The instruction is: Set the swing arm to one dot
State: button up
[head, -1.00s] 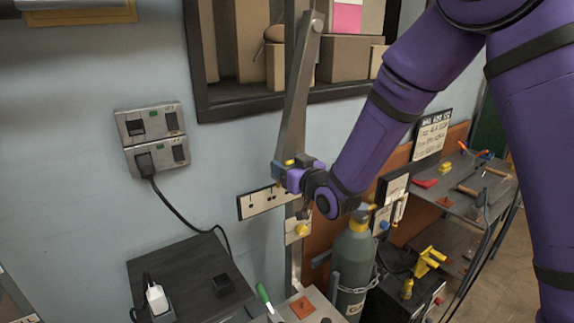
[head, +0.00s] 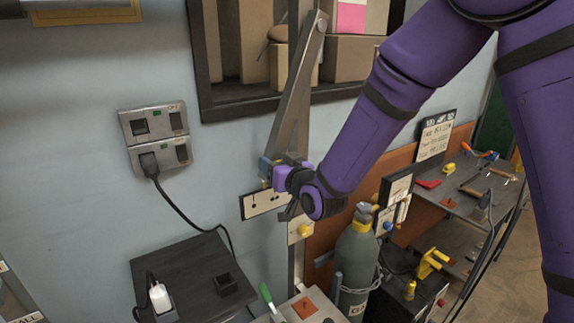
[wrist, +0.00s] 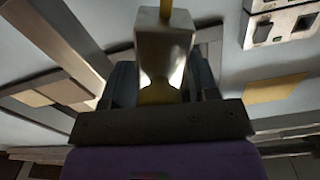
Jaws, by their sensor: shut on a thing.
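The swing arm (head: 293,110) is a long grey metal bar hung from a pivot at its top, beside the shelf opening. It slants down to the left, and its lower end is at my gripper (head: 270,172). In the wrist view, my gripper (wrist: 162,88) is shut on a pale metal block with yellow parts at the swing arm's end (wrist: 160,45). A cream plate (head: 262,204) with dark marks is on the wall just below my gripper. The marks are too small to count as dots, and my gripper partly covers the plate's upper right.
A vertical post stands behind the swing arm, with a yellow knob (head: 304,230) on a small plate. A gas cylinder (head: 356,255) stands below right. Wall sockets (head: 157,138) with a plugged cable are at left, above a dark table (head: 190,270).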

jog(key=shift+s+a+r, duration=0.1)
jog(key=shift+s+a, duration=0.05)
jog(key=shift+a, duration=0.05)
jog(key=o, duration=0.9)
jog(key=shift+o, duration=0.2)
jog(key=v, duration=1)
jog(key=shift+s+d, duration=0.25)
jog(key=shift+s, duration=0.1)
